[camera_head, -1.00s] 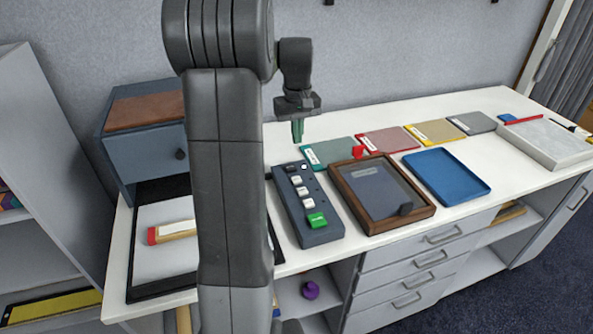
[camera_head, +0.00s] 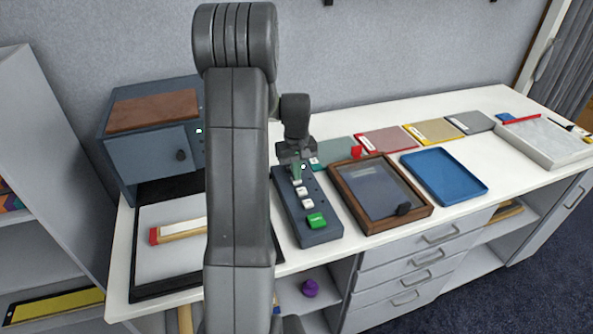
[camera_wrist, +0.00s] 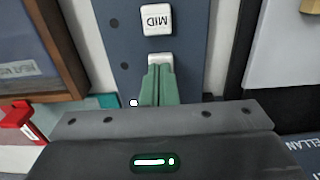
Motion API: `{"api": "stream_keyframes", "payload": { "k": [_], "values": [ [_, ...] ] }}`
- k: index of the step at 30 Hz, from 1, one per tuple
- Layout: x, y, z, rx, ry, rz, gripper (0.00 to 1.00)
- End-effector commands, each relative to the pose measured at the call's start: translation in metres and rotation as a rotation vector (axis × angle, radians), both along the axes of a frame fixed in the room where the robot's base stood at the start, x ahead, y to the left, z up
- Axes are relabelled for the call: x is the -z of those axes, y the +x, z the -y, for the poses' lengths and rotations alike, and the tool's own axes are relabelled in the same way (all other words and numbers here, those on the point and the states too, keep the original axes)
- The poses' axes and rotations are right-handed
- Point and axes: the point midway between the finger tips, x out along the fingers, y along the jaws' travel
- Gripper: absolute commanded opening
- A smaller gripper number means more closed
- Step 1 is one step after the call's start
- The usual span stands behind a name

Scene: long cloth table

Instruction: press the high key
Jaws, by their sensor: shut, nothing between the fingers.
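The dark blue key panel (camera_head: 320,236) stands on the white table, with a column of white keys and a green key (camera_head: 317,220) at its near end. In the wrist view a white key marked MID (camera_wrist: 157,19) is clear of my gripper. A second white key (camera_wrist: 160,58) lies right at my green fingertips; its label is hidden or not readable. My gripper (camera_head: 296,180) is shut and empty, pointing down over the panel's far key. It also shows in the wrist view (camera_wrist: 159,72). I cannot tell whether the fingertips touch the key.
A wooden-framed tray (camera_head: 427,213) stands close to the panel's right, with a blue tray (camera_head: 445,177) beyond it. A blue cabinet (camera_head: 145,158) and a black-edged board (camera_head: 140,282) are on the left. Coloured folders (camera_head: 386,140) lie behind. A small white light (camera_wrist: 134,103) shows on the panel.

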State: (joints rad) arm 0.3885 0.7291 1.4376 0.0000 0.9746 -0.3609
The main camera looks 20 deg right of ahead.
Motion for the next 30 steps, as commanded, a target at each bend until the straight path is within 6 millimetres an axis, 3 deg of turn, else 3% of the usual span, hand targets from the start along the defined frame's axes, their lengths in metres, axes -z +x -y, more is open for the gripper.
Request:
{"api": "stream_keyframes", "payload": {
  "k": [5, 12, 22, 26, 30],
  "values": [
    [0.001, 0.000, 0.000, 0.000, 0.000, 0.000, 0.00],
    [0.021, 0.000, 0.000, 0.000, 0.001, -0.001, 0.00],
    [0.024, -0.003, -0.001, 0.002, 0.006, -0.010, 0.00],
    [0.018, -0.003, -0.003, 0.001, 0.006, -0.010, 0.00],
    [-0.002, -0.003, -0.007, 0.000, 0.004, -0.005, 0.00]
  ]
}}
